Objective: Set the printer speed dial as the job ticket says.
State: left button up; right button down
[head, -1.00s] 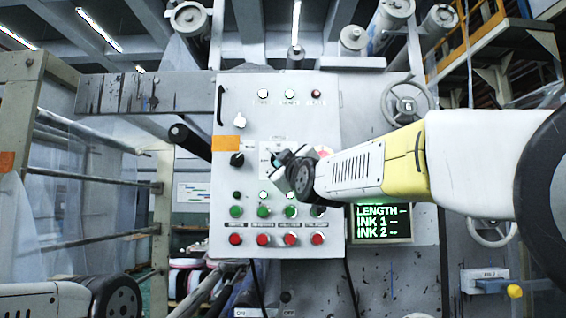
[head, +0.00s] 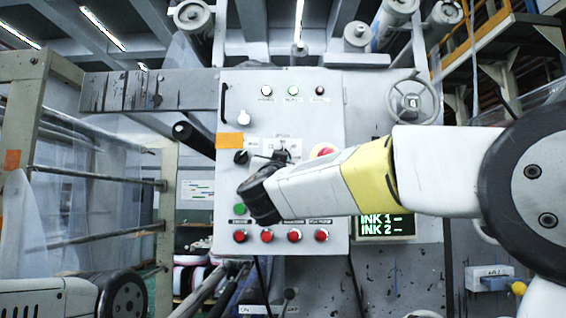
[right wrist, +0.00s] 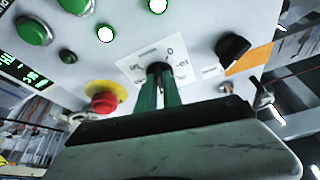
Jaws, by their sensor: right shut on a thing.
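The speed dial sits on a white scale plate (head: 294,146) on the grey control panel (head: 325,110). My right gripper (right wrist: 162,72) is shut on the dial knob; its two green fingers stand close together at the plate's middle in the right wrist view. The fingers cover most of the knob, so I cannot tell its setting. A 0 and some blurred marks show on the plate (right wrist: 150,59). In the head view the gripper is mostly hidden by my wrist. My left forearm is at lower left, with its gripper out of view. I cannot make out a job ticket.
A black knob (right wrist: 233,47) and a red stop button on a yellow base (right wrist: 104,98) flank the dial. Green and red buttons (head: 294,236) line the panel below. A screen (head: 386,222) reads INK 1 and INK 2. A handwheel (head: 412,103) is at right.

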jog(key=shift+a+r+m+g+h, duration=0.15)
jog(key=shift+m+g+h, duration=0.35)
jog(key=shift+m, duration=0.9)
jog(key=shift+a+f+m+g+h, duration=0.15)
jog(key=shift+m+h, duration=0.6)
jog(key=shift+m, duration=0.65)
jog(key=shift+a+r+m+g+h, duration=0.15)
jog(key=shift+m+g+h, duration=0.35)
jog(key=shift+m, duration=1.3)
jog(key=c, duration=1.5)
grip_release()
jog(key=shift+s, duration=0.1)
jog(key=v, duration=0.7)
jog(key=shift+s, duration=0.25)
